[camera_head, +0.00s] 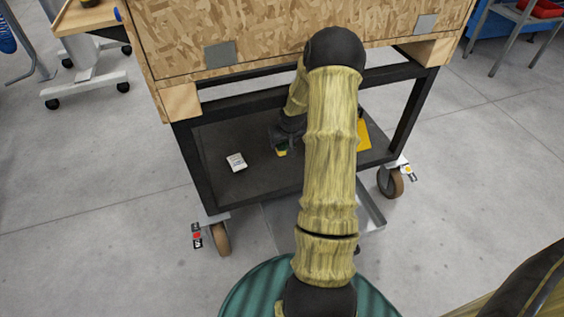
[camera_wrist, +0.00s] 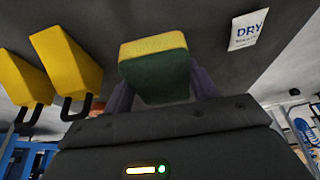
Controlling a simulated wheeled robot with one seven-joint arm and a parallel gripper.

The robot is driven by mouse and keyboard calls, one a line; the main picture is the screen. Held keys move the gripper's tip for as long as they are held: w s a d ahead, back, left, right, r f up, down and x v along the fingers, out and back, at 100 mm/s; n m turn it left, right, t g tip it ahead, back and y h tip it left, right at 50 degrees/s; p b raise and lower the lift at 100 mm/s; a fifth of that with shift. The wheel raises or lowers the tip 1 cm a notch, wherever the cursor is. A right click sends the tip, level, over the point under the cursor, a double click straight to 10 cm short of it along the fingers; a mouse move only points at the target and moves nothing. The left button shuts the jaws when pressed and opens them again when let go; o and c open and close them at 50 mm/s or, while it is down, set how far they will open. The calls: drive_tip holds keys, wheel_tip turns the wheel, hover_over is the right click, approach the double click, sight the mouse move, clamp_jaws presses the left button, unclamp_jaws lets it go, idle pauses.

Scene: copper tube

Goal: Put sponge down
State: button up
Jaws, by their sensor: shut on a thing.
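A yellow sponge with a dark green side (camera_wrist: 155,72) is held between the fingers of my gripper (camera_wrist: 160,92) in the wrist view. My gripper is shut on it. In the head view my arm reaches down to the dark lower shelf (camera_head: 235,185) of the cart, and a small bit of the sponge (camera_head: 282,152) shows beside the gripper (camera_head: 284,146). Most of the sponge is hidden there by the arm. I cannot tell whether it touches the shelf.
A white card (camera_head: 236,162) lies on the shelf to the left; in the wrist view this card (camera_wrist: 248,30) reads "DRY". Yellow objects (camera_wrist: 65,60) with dark handles show at left, one partly in the head view (camera_head: 363,136). The wooden crate (camera_head: 250,30) stands above the shelf; black posts (camera_head: 410,110) frame it.

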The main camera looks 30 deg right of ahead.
drive_tip(key=b, duration=0.3)
hover_over(281, 162)
drive_tip(key=s, duration=0.1)
drive_tip(key=f, duration=0.5)
drive_tip(key=shift+s+a+f, duration=0.15)
drive_tip(key=shift+s+f, duration=0.05)
drive_tip(key=shift+f, duration=0.2)
wheel_tip(281, 162, down, 4)
drive_tip(key=b, duration=0.3)
drive_tip(key=shift+r, duration=0.15)
drive_tip(key=o, duration=0.9)
